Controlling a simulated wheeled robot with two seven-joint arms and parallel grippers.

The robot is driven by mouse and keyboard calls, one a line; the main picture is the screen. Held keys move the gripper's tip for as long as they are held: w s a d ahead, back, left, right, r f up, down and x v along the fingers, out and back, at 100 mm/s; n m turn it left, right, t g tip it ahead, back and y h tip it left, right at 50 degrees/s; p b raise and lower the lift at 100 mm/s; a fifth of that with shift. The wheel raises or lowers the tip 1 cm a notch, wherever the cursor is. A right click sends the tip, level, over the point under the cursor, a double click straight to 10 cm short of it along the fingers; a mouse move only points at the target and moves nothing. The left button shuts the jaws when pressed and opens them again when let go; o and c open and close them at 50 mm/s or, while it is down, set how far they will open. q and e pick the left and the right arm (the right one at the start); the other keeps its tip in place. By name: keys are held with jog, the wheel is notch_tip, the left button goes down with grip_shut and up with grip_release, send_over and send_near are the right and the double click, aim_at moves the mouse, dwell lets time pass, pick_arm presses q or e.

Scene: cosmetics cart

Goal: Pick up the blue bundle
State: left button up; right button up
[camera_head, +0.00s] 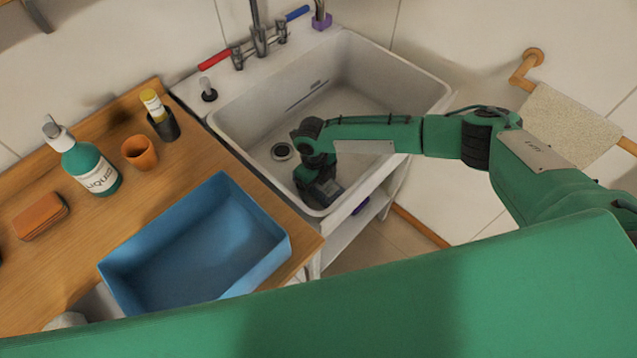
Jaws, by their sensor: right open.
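A small dark blue shape (361,206) shows just past the sink's front rim, by the white shelf under it. It may be the blue bundle, but it is too small and partly hidden to be sure. My right gripper (320,196) points down at the front of the sink basin, to the left of that shape and apart from it in the picture. It is open, and I see nothing held, though its fingertips are hard to make out. My left gripper is out of view.
The white sink (400,75) has raised walls around my right gripper. A blue tray (190,262) sits on the wooden counter (185,170) at left, with a green soap bottle (90,168), an orange cup (139,152) and a dark holder (163,126) behind. A towel bar (522,72) is at right.

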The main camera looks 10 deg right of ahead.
jog(key=shift+c, duration=0.4)
jog(key=c, duration=1.2)
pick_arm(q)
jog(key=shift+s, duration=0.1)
pick_arm(e)
jog(key=shift+r, duration=0.1)
